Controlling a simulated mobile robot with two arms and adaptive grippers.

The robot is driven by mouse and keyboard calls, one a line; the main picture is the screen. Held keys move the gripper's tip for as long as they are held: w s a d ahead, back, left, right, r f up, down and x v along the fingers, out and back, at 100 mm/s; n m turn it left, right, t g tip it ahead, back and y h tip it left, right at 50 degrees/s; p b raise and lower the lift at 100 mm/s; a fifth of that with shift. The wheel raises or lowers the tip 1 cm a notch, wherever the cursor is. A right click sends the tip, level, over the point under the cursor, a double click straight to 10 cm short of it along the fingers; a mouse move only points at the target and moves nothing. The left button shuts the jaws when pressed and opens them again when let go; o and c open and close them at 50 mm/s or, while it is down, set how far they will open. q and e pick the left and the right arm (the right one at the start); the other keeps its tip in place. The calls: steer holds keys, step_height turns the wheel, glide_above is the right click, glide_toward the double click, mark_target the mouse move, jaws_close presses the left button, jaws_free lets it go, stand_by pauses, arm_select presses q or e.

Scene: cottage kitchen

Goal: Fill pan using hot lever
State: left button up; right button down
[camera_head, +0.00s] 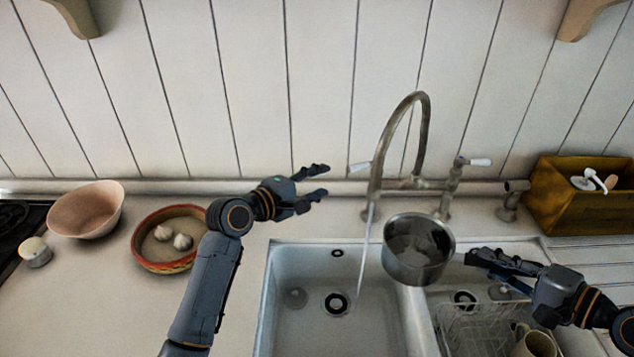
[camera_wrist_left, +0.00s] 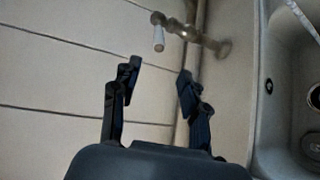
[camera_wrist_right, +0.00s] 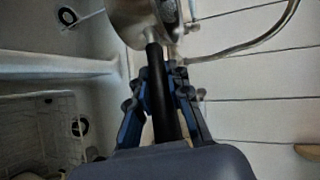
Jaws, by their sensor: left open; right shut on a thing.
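The metal pan (camera_head: 418,262) hangs above the divider between the two basins. My right gripper (camera_head: 472,258) is shut on its black handle (camera_wrist_right: 157,85). The tap (camera_head: 427,115) has a tall arched spout, and a thin water stream (camera_head: 364,250) falls from it into the left basin. The stream passes left of the pan; whether the pan holds water is unclear. A white-handled lever (camera_head: 360,167) is on the tap's left and another lever (camera_head: 480,162) on its right. My left gripper (camera_head: 326,180) is open and empty, left of the left lever, which also shows in the left wrist view (camera_wrist_left: 158,38).
A double sink (camera_head: 262,320) lies below, with a wire rack (camera_head: 450,335) and a mug (camera_head: 535,345) in the right basin. A wooden box (camera_head: 570,205) is at right. A bowl (camera_head: 88,210), a round tray (camera_head: 140,260) and a small jar (camera_head: 36,252) stand at left.

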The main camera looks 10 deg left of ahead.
arm_select(q)
steer(key=shift+w+f, duration=0.1)
steer(key=c, duration=0.6)
steer(key=shift+w+f, duration=0.2)
steer(key=shift+w, duration=0.1)
jaws_close()
arm_select(e)
steer(key=shift+r, duration=0.1)
arm_select(q)
steer(key=w+a+f+h, duration=0.2)
steer(key=w+a, duration=0.2)
steer(key=w, duration=0.2)
steer(key=w+d, duration=0.3)
steer(key=d, duration=0.5)
steer(key=shift+w+m, duration=0.2)
steer(key=shift+m, duration=0.1)
steer(key=shift+s+d+f, duration=0.1)
